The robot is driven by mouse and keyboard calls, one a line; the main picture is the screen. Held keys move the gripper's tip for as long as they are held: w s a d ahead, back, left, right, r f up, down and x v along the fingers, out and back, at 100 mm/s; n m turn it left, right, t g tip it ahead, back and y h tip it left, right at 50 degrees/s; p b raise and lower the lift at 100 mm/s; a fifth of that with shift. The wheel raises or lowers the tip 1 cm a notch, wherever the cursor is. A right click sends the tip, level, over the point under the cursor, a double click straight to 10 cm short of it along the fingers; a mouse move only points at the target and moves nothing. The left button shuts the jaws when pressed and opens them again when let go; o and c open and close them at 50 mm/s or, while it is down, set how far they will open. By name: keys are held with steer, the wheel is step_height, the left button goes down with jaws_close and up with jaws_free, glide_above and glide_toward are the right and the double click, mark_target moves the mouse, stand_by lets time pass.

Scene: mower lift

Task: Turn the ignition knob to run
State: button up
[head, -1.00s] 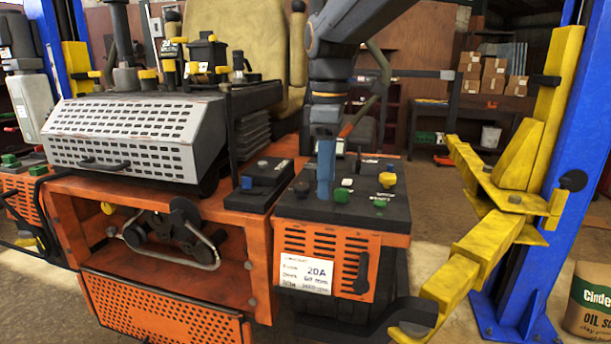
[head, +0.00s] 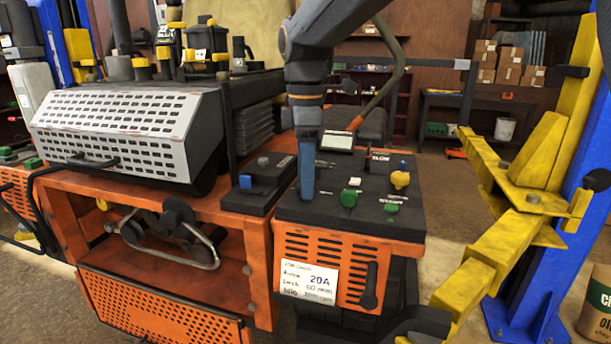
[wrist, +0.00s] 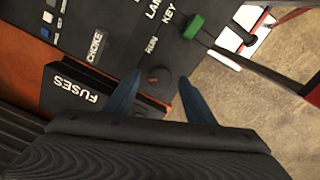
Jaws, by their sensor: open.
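The ignition knob (wrist: 158,76) is a small dark round knob with a reddish mark on the black control panel (head: 330,208). The word RUN is printed just above it in the wrist view; KEY is further up. Which way its mark points is too small to tell. My gripper (wrist: 160,80) is open, with one blue fingertip left of the knob and one right of it. Contact cannot be told. In the head view my gripper (head: 307,192) points down at the panel's left part. The knob is hidden there behind the fingers.
A green knob (head: 349,198), a yellow knob (head: 400,178) and switches stand to the right on the panel. A raised fuse box (wrist: 95,95) lies close left of the fingers in the wrist view. A yellow lift arm (head: 480,270) stands at the right.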

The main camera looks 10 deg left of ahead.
steer(key=shift+f, duration=0.35)
steer(key=c, duration=1.1)
steer(key=shift+o, duration=0.2)
steer(key=m+p, duration=0.2)
steer(key=m, duration=0.1)
steer(key=shift+r+p, duration=0.15)
steer(key=shift+p, duration=0.15)
steer(key=m+p, duration=0.1)
steer(key=m, duration=0.1)
steer(key=shift+m+p, duration=0.4)
steer(key=m+p, duration=0.3)
steer(key=m, duration=0.2)
steer(key=shift+m, duration=0.7)
